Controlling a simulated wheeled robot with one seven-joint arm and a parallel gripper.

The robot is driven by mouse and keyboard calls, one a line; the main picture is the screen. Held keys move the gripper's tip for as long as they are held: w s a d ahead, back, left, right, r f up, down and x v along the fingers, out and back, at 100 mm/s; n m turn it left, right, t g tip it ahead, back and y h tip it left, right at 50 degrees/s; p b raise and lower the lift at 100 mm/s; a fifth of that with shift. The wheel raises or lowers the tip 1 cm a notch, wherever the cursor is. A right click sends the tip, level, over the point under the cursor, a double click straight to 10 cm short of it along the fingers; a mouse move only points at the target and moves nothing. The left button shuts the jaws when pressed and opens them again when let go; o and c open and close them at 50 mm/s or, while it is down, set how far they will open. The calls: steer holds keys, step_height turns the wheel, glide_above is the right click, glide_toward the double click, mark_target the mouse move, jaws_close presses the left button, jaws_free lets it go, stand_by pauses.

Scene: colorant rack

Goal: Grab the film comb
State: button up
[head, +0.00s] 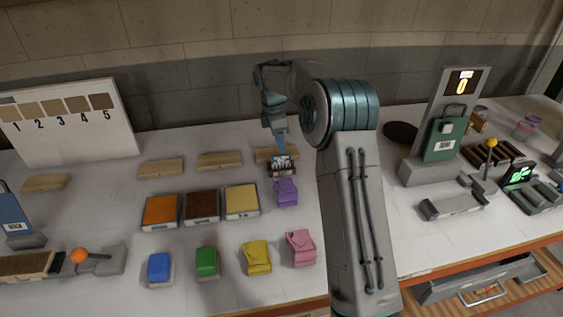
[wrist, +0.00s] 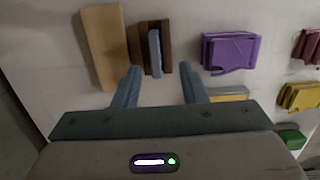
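A small dark brown block with a pale, patterned face (head: 281,165), which looks like the film comb, sits on the white table below my gripper (head: 280,143). In the wrist view it shows as a brown block (wrist: 138,50) with a thin grey-blue bar (wrist: 155,53) along it. My gripper (wrist: 160,75) is open, its two blue fingers apart with nothing held between them. The block lies beyond the fingertips, toward the left finger. Whether the fingers touch it I cannot tell.
A light wooden block (wrist: 103,45) lies close beside it, and a purple pouch (head: 286,191) lies just in front. Orange, brown and yellow pads (head: 242,201) are to the left. Yellow and pink pouches (head: 301,247) lie nearer the front. A green device (head: 445,139) stands right.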

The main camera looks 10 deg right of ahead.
mark_target(281, 155)
steer(key=shift+w+d+f+p, duration=0.2)
steer(key=shift+f+p, duration=0.2)
steer(key=shift+f, duration=1.35)
steer(key=shift+w+d+f+p, duration=0.15)
steer(key=shift+f+p, duration=0.25)
steer(key=shift+f, duration=1.35)
steer(key=shift+a, duration=0.1)
jaws_close()
